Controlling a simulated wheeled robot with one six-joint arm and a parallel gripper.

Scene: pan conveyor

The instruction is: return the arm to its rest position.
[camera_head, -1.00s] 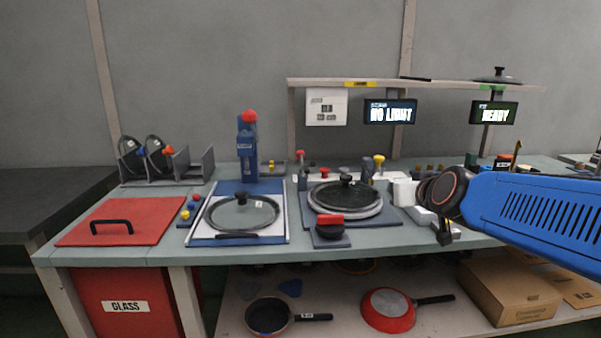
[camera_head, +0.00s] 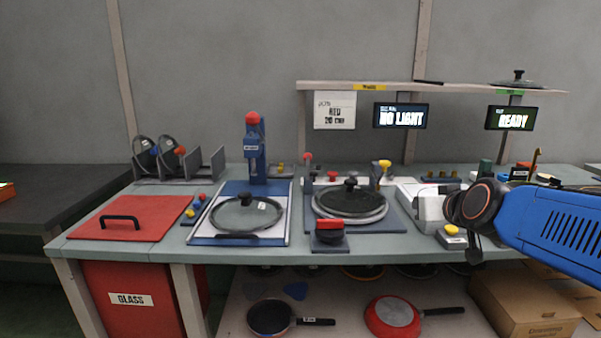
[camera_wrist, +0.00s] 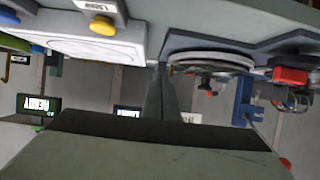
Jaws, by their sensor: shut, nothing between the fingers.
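My blue arm (camera_head: 560,222) reaches in from the right edge in the head view, its dark round wrist joint in front of the bench's right part. My gripper (camera_head: 474,252) shows there only as a small dark shape below that joint, beside the white device with a yellow button (camera_head: 452,236). In the wrist view my gripper (camera_wrist: 163,76) is a narrow grey shape at the middle, its fingers together with nothing held. The wrist picture is upside down. The gripper looks apart from the bench things, though its exact height is hard to tell.
A glass lid (camera_head: 243,214) lies on the left plate; another lidded round plate (camera_head: 350,203) stands right of it. A shelf (camera_head: 440,87) runs above the bench; pans (camera_head: 392,316) lie below.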

